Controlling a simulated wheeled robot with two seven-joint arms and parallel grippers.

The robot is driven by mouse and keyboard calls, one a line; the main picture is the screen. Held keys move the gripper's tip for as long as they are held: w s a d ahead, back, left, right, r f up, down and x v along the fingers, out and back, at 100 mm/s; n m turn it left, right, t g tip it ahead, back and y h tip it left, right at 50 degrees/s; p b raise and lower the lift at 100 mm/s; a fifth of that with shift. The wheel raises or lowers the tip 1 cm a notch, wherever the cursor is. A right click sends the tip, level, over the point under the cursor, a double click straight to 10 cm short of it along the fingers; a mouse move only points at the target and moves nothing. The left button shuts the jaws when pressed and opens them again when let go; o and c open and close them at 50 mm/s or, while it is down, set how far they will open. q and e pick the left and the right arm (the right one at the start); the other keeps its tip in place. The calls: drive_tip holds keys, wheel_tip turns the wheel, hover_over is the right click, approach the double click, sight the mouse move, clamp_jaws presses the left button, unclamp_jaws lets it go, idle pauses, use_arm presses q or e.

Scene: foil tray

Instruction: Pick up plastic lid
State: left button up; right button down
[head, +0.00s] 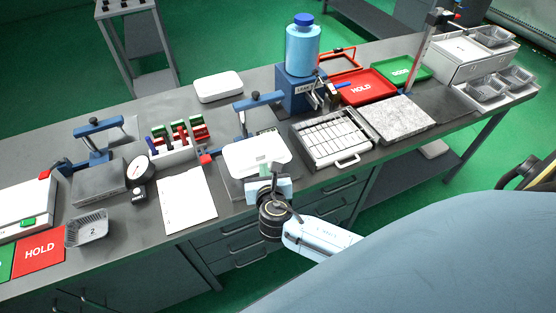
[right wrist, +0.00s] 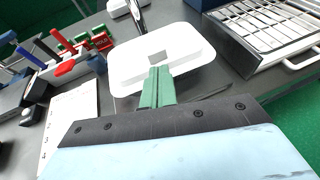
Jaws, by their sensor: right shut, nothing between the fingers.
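A white rounded plastic lid (head: 257,155) lies on a grey plate near the front edge of the bench, in front of a blue-handled clamp. In the right wrist view the lid (right wrist: 185,45) shows a raised middle and a small grey square. My right gripper (head: 276,170) is over the lid's near edge. Its green fingers (right wrist: 158,72) are together and empty, and they hide part of that edge. I cannot tell whether they touch the lid. A similar white rounded piece (head: 219,87) lies farther back on the bench. My left gripper is not in view.
A wire-rack tray (head: 330,139) stands right of the lid, and a white paper sheet (head: 187,203) lies to its left. A rack of red and green clamps (head: 181,137) and a dial gauge (head: 141,171) stand farther left. A blue bottle press (head: 301,65) stands behind.

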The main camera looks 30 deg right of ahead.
idle(0.6)
idle(0.7)
